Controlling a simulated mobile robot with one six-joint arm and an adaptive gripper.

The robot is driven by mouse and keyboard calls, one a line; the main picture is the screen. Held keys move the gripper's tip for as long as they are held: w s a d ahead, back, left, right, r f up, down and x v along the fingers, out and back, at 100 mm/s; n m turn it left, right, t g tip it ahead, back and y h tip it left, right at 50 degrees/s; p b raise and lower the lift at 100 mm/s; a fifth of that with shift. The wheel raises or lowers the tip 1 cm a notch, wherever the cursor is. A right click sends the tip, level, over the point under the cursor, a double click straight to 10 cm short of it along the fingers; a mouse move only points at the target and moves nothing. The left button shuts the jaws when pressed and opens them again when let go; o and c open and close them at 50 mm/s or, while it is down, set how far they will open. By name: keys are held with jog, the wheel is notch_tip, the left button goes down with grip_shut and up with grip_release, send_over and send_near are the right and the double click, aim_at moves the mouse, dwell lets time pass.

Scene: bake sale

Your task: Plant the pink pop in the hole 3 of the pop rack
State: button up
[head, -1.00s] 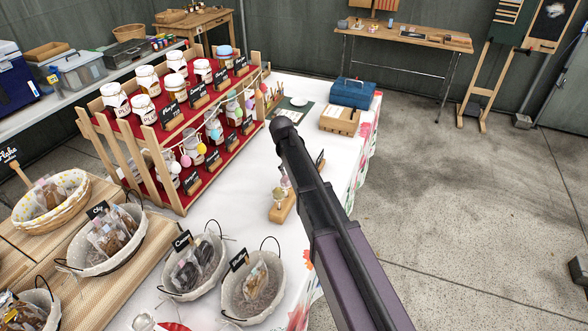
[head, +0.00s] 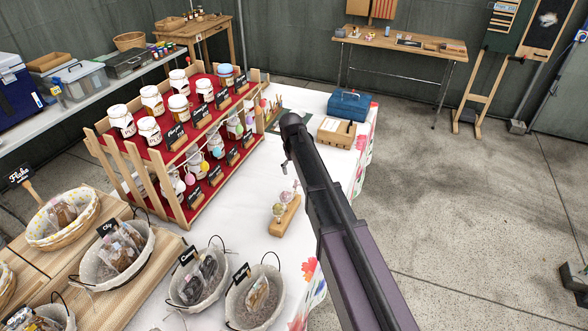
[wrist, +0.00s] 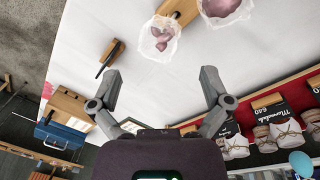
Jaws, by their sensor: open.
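The pop rack (head: 289,217) is a small wooden block on the white tablecloth, left of my arm in the head view. Several small wrapped pops stand on it, pale and pinkish; which one is the pink pop, and the hole numbers, I cannot tell. In the wrist view, part of the wooden block (wrist: 181,9) shows at the top edge. A clear-wrapped mauve-pink pop (wrist: 158,38) stands near it, and another wrapped pop (wrist: 222,9) is to its right. My gripper (wrist: 161,85) is open and empty, its fingers spread short of the pops. The head view hides the fingers behind my arm.
A tiered red display (head: 165,165) of jars, signs and coloured round pieces stands left of the rack. Lined baskets (head: 252,300) stand in front. A wooden box (head: 337,132) and blue toolbox (head: 349,105) are at the table's far end.

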jog(key=shift+w+d+r+y+p, duration=0.15)
jog(key=shift+r+p, duration=0.1)
jog(key=shift+r, duration=0.15)
jog(key=shift+d+r+y+p, duration=0.1)
jog(key=shift+r+y+p, duration=0.05)
jog(key=shift+r+p, duration=0.15)
dwell(0.5)
jog(key=s+d+m, duration=0.2)
jog(key=s+d, duration=0.6)
jog(key=s, duration=0.5)
jog(key=s+d+m, duration=0.2)
jog(key=s+d, duration=0.6)
jog(key=s, duration=0.5)
jog(key=shift+s, duration=0.15)
jog(key=shift+d, duration=0.1)
